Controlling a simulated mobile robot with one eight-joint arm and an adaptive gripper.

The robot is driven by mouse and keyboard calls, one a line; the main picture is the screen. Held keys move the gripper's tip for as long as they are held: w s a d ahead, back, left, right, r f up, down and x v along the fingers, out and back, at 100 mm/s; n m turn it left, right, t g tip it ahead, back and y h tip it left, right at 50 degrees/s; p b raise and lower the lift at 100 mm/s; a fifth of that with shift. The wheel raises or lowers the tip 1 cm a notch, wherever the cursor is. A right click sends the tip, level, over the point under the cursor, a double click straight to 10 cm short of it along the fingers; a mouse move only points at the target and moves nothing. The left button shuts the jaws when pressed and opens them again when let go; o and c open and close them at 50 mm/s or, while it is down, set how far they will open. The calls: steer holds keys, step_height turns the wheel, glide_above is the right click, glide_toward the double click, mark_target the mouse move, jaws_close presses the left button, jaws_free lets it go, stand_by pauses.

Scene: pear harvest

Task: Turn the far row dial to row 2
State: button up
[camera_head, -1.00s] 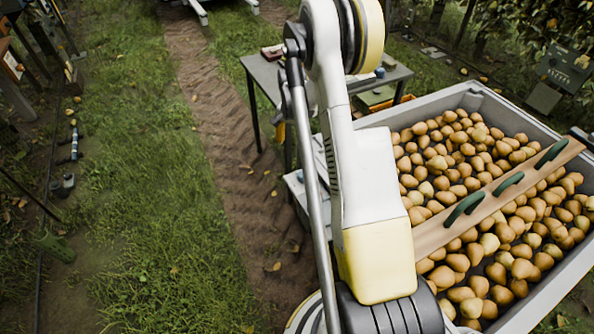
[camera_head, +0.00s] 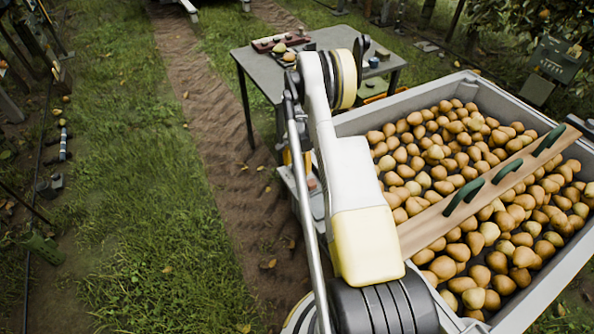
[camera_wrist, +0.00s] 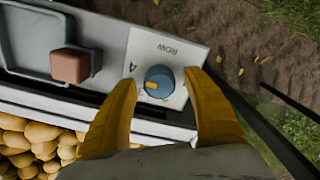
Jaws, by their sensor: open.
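A round blue dial (camera_wrist: 159,82) with an orange pointer mark sits on a pale plate in the wrist view. The plate bears the word ROW, upside down in the picture, and one character to the dial's upper left that I cannot read surely. The orange mark lies at the dial's lower left. My gripper (camera_wrist: 162,79) is open, its yellow fingers on either side of the dial. I cannot tell whether they touch it. In the head view the gripper and dial are hidden behind my arm.
A brown-red block (camera_wrist: 70,66) sits on the grey panel beside a shallow tray (camera_wrist: 32,40). A large grey crate (camera_head: 487,82) of pears, crossed by a board (camera_head: 425,228) with green handles, stands close right. A table (camera_head: 270,75) with small items stands beyond. Grass lies left.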

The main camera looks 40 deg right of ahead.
steer(key=shift+f, duration=0.15)
steer(key=shift+c, duration=0.2)
steer(key=c, duration=1.1)
steer(key=shift+n, duration=0.4)
steer(key=shift+c, duration=0.2)
steer(key=n, duration=0.5)
steer(key=shift+n, duration=0.3)
steer(key=n, duration=0.5)
steer(key=shift+w, duration=0.1)
steer(key=n, duration=0.6)
steer(key=shift+a+n, duration=0.15)
steer(key=shift+n, duration=0.15)
steer(key=n, duration=0.5)
steer(key=shift+n, duration=0.4)
